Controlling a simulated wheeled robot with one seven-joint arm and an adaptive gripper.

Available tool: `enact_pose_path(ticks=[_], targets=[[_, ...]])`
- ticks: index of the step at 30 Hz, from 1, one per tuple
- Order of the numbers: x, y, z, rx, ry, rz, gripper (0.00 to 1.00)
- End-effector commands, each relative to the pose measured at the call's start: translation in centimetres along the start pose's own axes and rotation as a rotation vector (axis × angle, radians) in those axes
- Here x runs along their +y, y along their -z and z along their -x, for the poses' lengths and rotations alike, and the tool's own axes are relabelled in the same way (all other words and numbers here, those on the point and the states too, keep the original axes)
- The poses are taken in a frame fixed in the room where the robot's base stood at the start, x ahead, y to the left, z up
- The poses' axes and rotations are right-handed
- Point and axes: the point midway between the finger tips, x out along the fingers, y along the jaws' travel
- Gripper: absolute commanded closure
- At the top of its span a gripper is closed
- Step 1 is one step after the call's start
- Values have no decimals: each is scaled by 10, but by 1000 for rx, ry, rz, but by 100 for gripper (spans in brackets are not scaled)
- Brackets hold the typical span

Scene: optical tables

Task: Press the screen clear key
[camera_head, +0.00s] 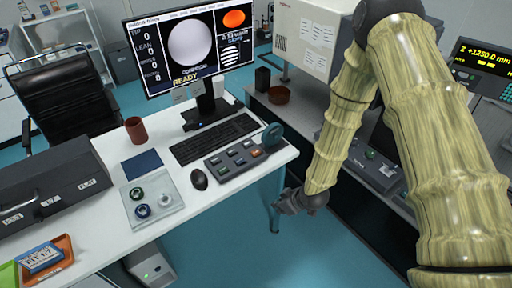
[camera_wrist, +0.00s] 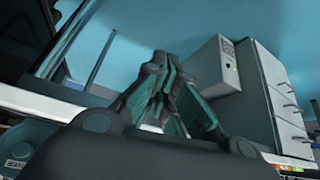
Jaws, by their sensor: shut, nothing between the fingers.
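A grey key box (camera_head: 236,160) with several coloured keys lies on the white desk, in front of the keyboard. The key labels are too small to read, so I cannot tell which one is the screen clear key. The monitor (camera_head: 190,48) behind it shows a grey disc, an orange disc, a striped disc and the word READY. My gripper (camera_head: 287,206) is to the right of the desk edge, over the floor, apart from the key box. In the wrist view my gripper (camera_wrist: 165,118) is shut and empty.
A round teal-grey object (camera_head: 272,136) stands at the box's right end. The keyboard (camera_head: 215,138), mouse (camera_head: 199,179) and a clear tray (camera_head: 153,198) are nearby. A dark bench stands right of my arm. A computer case (camera_wrist: 212,68) and drawer cabinet (camera_wrist: 265,95) show in the wrist view.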

Motion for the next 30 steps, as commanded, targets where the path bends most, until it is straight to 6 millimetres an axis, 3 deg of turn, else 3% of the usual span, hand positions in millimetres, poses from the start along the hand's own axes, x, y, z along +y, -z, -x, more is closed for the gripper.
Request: enact_pose_path(ticks=[1,6,12,15,21,30], targets=[[11,31,8,33,-5,65,100],[39,115,25,120,-19,294,100],[67,205,52,199,-57,545,100],[77,238,64,223,-77,640,100],[86,273,78,248,-101,747,100],[87,278,79,251,-104,764,100]])
